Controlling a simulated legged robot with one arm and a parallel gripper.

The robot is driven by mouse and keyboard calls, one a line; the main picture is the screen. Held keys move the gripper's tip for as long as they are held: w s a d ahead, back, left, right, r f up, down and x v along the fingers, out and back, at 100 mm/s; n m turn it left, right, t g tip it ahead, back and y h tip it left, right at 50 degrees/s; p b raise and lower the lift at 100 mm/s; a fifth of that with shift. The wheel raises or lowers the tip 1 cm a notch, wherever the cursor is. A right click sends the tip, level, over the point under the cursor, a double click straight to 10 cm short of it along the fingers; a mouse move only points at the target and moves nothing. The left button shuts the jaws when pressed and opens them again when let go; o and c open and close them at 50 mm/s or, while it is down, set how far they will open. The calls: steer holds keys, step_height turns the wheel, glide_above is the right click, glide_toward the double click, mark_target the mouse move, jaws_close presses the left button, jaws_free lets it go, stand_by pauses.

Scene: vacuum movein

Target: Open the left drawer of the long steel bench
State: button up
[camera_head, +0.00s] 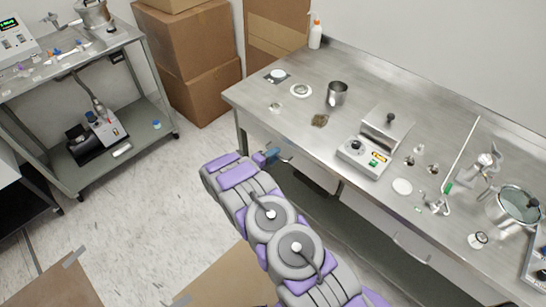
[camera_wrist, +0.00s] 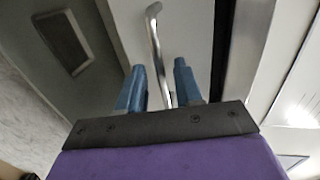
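The long steel bench (camera_head: 300,105) runs along the wall at the right in the head view. Its left drawer (camera_head: 318,179) is under the front edge, partly hidden by my arm. In the wrist view, the pale drawer front (camera_wrist: 190,30) carries a curved metal handle (camera_wrist: 153,35). My gripper (camera_head: 272,154) is at this handle, below the bench edge. Its two blue fingers (camera_wrist: 160,75) stand apart, with the handle's bar running between them. Gaps show on both sides of the bar. I cannot tell whether the drawer is fully closed.
A second drawer handle (camera_head: 412,250) is further right. The bench top holds a steel cup (camera_head: 337,94), a scale (camera_head: 366,160) and glassware. Cardboard boxes (camera_head: 190,50) and a steel cart (camera_head: 110,140) stand at the left. The floor (camera_head: 160,210) left of my arm is mostly clear.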

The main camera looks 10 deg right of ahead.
jaws_close()
steer(key=shift+s+f, duration=0.15)
stand_by(1.3)
